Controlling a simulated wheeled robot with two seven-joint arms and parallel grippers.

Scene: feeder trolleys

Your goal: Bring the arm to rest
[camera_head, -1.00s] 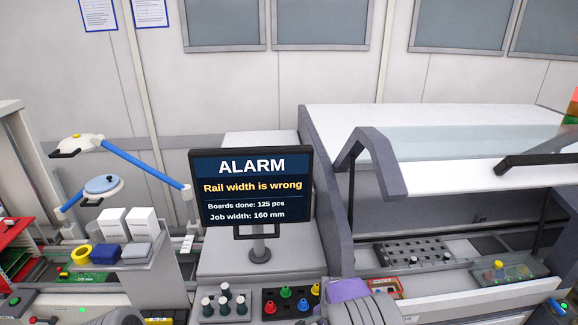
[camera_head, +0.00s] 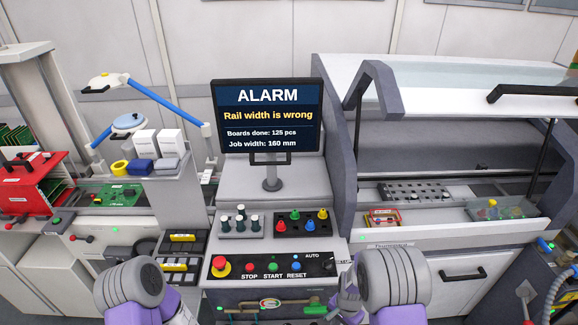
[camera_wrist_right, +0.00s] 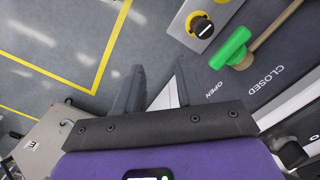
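My right arm (camera_head: 395,278) reaches in at the bottom right of the head view, in front of the machine's button panel. In the right wrist view my right gripper (camera_wrist_right: 157,88) has its two dark fingers apart, with nothing between them. Behind the fingers show the floor and a dark panel marked OPEN and CLOSED (camera_wrist_right: 272,75) with a green-handled lever (camera_wrist_right: 232,50). My left arm (camera_head: 133,283) is at the bottom left of the head view. Its fingers cannot be made out at the bottom edge.
The panel (camera_head: 270,265) has a red stop knob (camera_head: 221,265) and several buttons. Above it a monitor (camera_head: 268,118) reads "ALARM, Rail width is wrong". Trays of colored and dark pieces stand behind the panel. A red rack (camera_head: 30,187) stands at left. The floor (camera_wrist_right: 60,30) looks clear.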

